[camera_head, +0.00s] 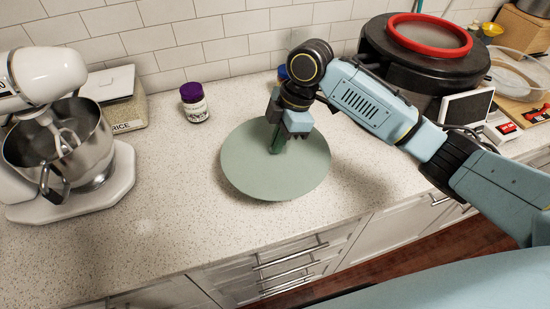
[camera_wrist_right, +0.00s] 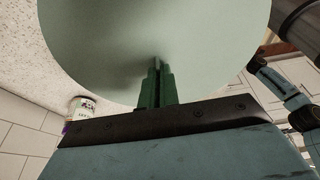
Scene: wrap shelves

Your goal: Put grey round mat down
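The grey round mat (camera_head: 250,170) is a flat grey-green disc over the middle of the counter, near its front edge. It appears slightly raised, with a shadow to its right; the gap below is hidden. My right gripper (camera_head: 277,143) reaches it near its back rim, with the green fingers close together. In the right wrist view, the mat (camera_wrist_right: 210,50) fills the top and the fingers (camera_wrist_right: 157,85) meet it near its rim. The gripper appears shut on the mat, though the exact contact is partly hidden. My left gripper is not in view.
A stand mixer (camera_head: 70,150) and a rice container (camera_head: 120,98) stand at left. A purple-lidded jar (camera_head: 194,103) is behind the mat. A dark round appliance with a red ring (camera_head: 430,35) stands at back right. The counter (camera_head: 160,225) is clear left of the mat.

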